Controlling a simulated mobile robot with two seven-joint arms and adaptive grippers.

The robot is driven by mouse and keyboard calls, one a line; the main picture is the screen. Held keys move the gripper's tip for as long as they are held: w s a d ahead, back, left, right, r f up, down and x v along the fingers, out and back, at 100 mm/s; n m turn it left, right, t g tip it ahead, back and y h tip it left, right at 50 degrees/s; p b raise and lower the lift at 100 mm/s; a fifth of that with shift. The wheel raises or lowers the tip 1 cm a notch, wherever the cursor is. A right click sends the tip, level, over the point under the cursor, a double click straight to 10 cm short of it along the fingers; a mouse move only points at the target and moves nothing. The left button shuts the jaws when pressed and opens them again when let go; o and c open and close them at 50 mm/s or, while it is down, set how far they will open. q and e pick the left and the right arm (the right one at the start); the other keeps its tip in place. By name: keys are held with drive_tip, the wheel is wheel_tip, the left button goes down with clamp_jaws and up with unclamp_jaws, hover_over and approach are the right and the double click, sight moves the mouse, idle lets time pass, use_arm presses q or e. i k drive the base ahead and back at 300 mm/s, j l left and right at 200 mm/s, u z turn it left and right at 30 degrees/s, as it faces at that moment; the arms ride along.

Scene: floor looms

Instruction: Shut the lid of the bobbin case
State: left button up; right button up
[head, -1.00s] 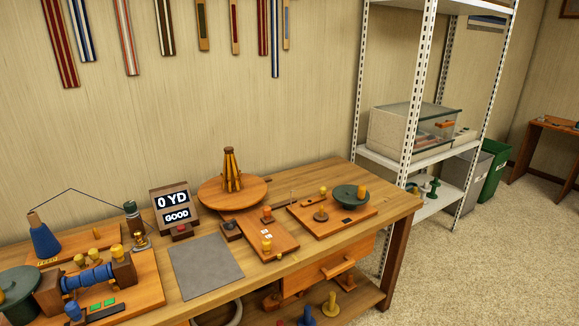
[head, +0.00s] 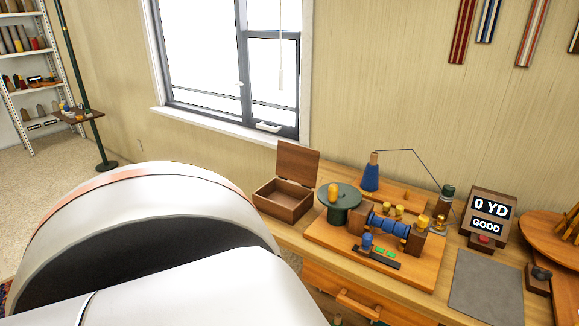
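A small brown wooden box (head: 284,200) with a hinged lid stands at the left end of the workbench in the head view; it looks like the bobbin case. Its lid (head: 297,163) stands up, open, at the back. The inside looks dark and I see nothing in it. A large white rounded part of my own arm fills the lower left, in front of and left of the box. Neither gripper shows.
Right of the box is a winding machine on a wooden board (head: 332,239), with a green disc (head: 339,195) close to the box. A blue thread cone (head: 371,176) stands behind. A display reading "0 YD GOOD" (head: 489,212) and a grey mat (head: 486,287) are further right. A window (head: 232,60) is behind.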

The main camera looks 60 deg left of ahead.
sight(298, 164)
drive_tip(key=u, duration=0.5)
drive_tip(key=j+u, duration=0.15)
drive_tip(key=u, duration=0.85)
drive_tip(key=j+u, duration=0.15)
drive_tip(key=u, duration=0.35)
drive_tip(key=i+l+u, duration=0.15)
drive_tip(key=i+u, duration=0.25)
drive_tip(key=i+l+u, duration=0.25)
drive_tip(key=u, duration=0.2)
